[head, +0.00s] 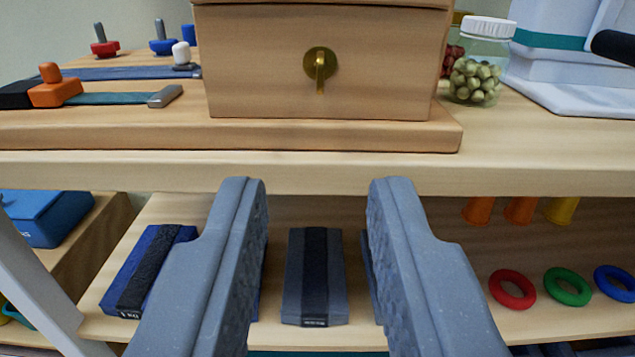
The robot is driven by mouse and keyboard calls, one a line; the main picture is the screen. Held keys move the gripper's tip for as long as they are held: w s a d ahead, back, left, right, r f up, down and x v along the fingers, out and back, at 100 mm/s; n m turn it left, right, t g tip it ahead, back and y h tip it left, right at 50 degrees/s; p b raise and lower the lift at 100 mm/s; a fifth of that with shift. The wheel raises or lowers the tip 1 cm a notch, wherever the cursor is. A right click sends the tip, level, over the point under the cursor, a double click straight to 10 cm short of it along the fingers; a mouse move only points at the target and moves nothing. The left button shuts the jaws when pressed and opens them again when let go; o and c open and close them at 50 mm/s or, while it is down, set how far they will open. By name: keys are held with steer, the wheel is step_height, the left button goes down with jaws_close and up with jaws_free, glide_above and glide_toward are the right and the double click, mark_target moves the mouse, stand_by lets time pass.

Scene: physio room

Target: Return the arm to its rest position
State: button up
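My gripper (314,190) is open and empty, its two grey fingers pointing forward in the lower middle of the head view. Nothing is between the fingertips, which show in front of the shelf unit's upper board edge (315,172). A grey block with a dark strap (300,280) lies on the lower shelf beyond and between the fingers, apart from them as far as I can see. The rest of my arm is not in view.
A wooden box with a brass latch (225,60) stands on the upper board, with a jar of green balls (475,80) to its right. Below are a blue strapped block (180,238), a red ring (512,289), a green ring (567,287) and orange cones (520,210).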

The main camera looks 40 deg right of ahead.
steer(key=w+a+r+n+t+y, duration=0.1)
steer(key=a+r+y, duration=0.25)
steer(key=r, duration=0.85)
steer(key=w+a+r+n+y, duration=0.15)
steer(key=a+r, duration=0.35)
steer(key=r, duration=0.7)
steer(key=w+a+r+n+t+y, duration=0.1)
steer(key=a+r+y, duration=0.3)
steer(key=r, duration=0.8)
steer(key=s+a+r+n+y, duration=0.1)
steer(key=s+a+r, duration=0.1)
steer(key=s+r, duration=0.5)
steer(key=s+a+r+n, duration=0.15)
steer(key=s+r, duration=0.25)
steer(key=r, duration=0.5)
steer(key=s+r, duration=0.4)
steer(key=s, duration=0.4)
steer(key=s+r+g, duration=0.1)
steer(key=s+r, duration=0.4)
steer(key=s, duration=0.3)
steer(key=shift+a+r+n+g, duration=0.25)
steer(key=shift+a+n+g, duration=0.05)
steer(key=shift+a, duration=0.05)
